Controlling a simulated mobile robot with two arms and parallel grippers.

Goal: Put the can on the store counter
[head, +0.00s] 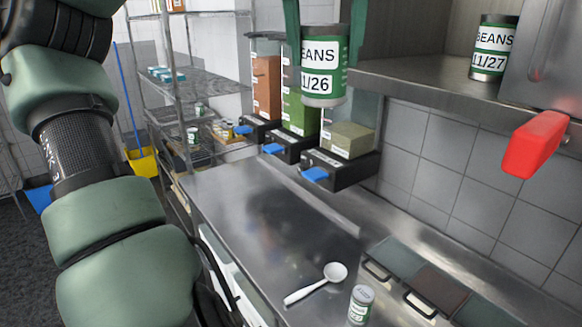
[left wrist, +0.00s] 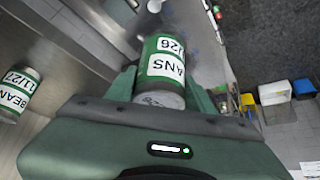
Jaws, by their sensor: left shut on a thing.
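A green-and-white can labelled BEANS 11/26 (head: 323,75) is held in the air at the top middle of the head view, in front of the dispensers and above the steel counter (head: 235,215). It also shows in the left wrist view (left wrist: 163,62), between the green fingers of my left gripper (left wrist: 162,85). The gripper is shut on this can. In the head view, only parts of its fingers show beside the can. My right gripper is not in view. Which surface is the store counter is not marked.
Another beans can (head: 493,48) stands on the steel shelf (head: 425,82) at right. A white ladle (head: 318,284) and a small can (head: 361,305) are on the counter's near part. Dispensers with blue levers (head: 315,175) line its back. The counter's middle is clear.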

